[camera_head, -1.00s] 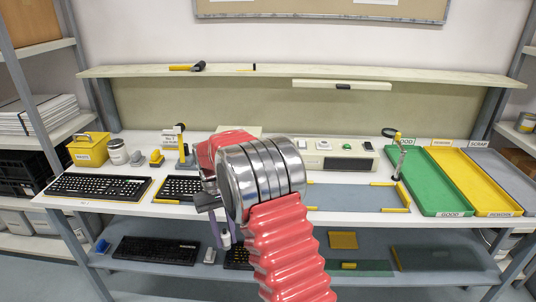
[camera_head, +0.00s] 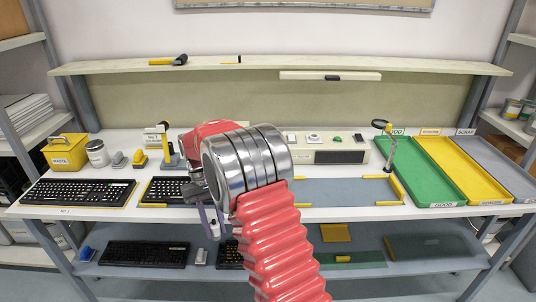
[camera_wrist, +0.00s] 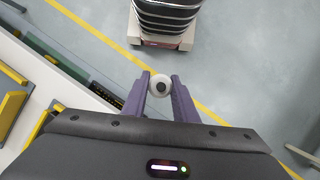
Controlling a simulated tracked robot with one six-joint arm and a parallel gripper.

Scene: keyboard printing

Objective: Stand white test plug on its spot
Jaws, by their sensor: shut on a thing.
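The white test plug (camera_wrist: 160,85) is a round white piece with a dark centre, seen end-on in the wrist view. My gripper (camera_wrist: 158,92) is shut on it between two purple fingers. In the head view my gripper (camera_head: 213,222) hangs in front of the bench's front edge, with the white plug (camera_head: 215,231) showing small at its fingertips. The plug is held in the air, apart from the bench. My arm hides part of the middle of the bench. I cannot make out the plug's marked spot.
The bench holds a keyboard (camera_head: 78,192) at left, a second, partly hidden keyboard (camera_head: 165,189), a grey mat (camera_head: 340,192), a lamp (camera_head: 388,150) and green (camera_head: 428,183), yellow and grey trays at right. A lower shelf (camera_head: 350,280) lies beneath. The floor (camera_wrist: 235,60) is below my gripper.

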